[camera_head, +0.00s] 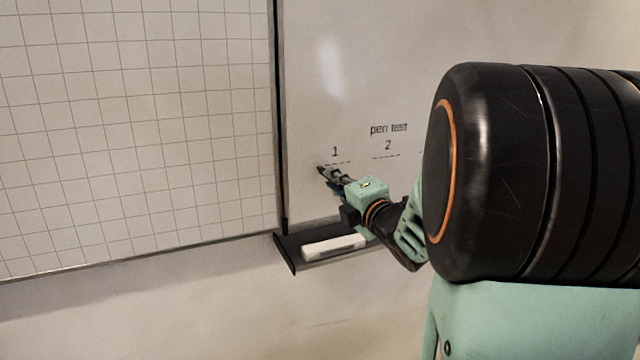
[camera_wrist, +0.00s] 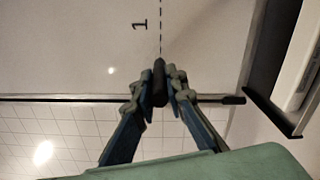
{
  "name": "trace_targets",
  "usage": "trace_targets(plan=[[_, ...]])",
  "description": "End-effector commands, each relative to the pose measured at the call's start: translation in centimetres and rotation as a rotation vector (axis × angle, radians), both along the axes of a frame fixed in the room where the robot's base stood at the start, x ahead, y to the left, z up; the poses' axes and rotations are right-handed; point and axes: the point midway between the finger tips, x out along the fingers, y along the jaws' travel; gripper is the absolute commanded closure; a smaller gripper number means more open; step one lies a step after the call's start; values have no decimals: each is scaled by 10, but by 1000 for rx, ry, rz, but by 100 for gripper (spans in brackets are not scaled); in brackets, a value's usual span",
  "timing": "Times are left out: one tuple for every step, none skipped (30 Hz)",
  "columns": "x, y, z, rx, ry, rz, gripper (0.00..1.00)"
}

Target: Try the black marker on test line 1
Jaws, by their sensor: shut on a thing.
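My gripper (camera_head: 329,174) is in front of the whiteboard, just below the left end of test line 1 (camera_head: 341,162). In the wrist view my gripper (camera_wrist: 161,86) is shut on the black marker (camera_wrist: 159,72), which sits between both fingertips. The marker's dark end also shows in the head view (camera_head: 320,169). In the wrist view the dashed test line 1 (camera_wrist: 160,38) runs up from the marker's end, with the printed "1" beside it. I cannot tell whether the tip touches the board.
Test line 2 (camera_head: 386,157) lies to the right, under the words "pen test". Below, a dark tray (camera_head: 288,258) holds a white eraser (camera_head: 333,248). A gridded board (camera_head: 140,130) stands left of a dark frame edge (camera_head: 280,120). My arm hides the right side.

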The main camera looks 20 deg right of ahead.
Motion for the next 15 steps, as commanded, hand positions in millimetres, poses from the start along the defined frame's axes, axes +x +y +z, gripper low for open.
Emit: trace_targets(plan=[[1,0,-1,0,0,0,100],[2,0,-1,0,0,0,100],[3,0,-1,0,0,0,100],[3,0,-1,0,0,0,100],[4,0,-1,0,0,0,100],[5,0,-1,0,0,0,100],[5,0,-1,0,0,0,100],[6,0,0,0,0,0,100],[7,1,0,0,-1,0,100],[7,1,0,0,-1,1,100],[8,1,0,0,-1,1,100],[9,1,0,0,-1,1,100],[9,1,0,0,-1,1,100],[9,1,0,0,-1,1,100],[9,0,0,0,0,0,100]])
